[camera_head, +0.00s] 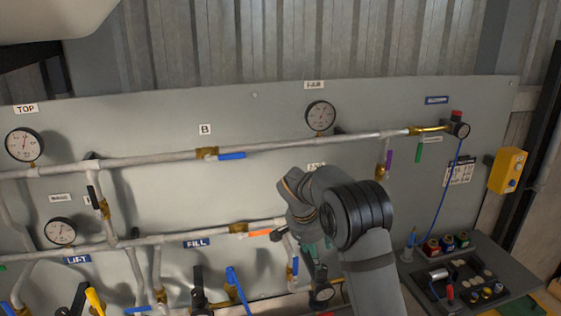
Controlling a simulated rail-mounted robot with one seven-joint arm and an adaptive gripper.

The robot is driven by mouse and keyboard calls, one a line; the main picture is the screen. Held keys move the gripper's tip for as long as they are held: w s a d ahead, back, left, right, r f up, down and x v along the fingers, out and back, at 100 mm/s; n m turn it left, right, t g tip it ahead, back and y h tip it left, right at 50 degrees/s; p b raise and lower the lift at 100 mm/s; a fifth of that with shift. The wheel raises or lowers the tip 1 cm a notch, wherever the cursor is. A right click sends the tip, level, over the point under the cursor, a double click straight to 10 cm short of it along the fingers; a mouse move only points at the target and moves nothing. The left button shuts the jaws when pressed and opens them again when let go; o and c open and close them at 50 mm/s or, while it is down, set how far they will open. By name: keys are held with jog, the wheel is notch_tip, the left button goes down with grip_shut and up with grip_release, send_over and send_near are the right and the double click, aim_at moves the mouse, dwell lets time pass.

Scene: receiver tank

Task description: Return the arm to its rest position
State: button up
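My arm (372,270) rises from the bottom edge, right of the middle, and bends at a thick black-ringed joint. Its end reaches toward the pipe panel (250,110). An orange valve handle (258,233) on the middle pipe shows just left of the arm.
Pipes with gauges (320,116) and blue (232,156), green, purple and yellow valve handles stand out from the panel. A dark tool tray (468,283) lies at lower right. A yellow button box (507,170) hangs at right. The panel's upper right is clearer.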

jog(key=x, duration=1)
jog(key=shift+s, duration=0.1)
jog(key=shift+r+p, duration=0.25)
jog(key=shift+p, duration=0.55)
jog(key=shift+m+p, duration=0.3)
jog(key=shift+f, duration=0.1)
jog(key=shift+f+b, duration=0.25)
jog(key=shift+b, duration=0.5)
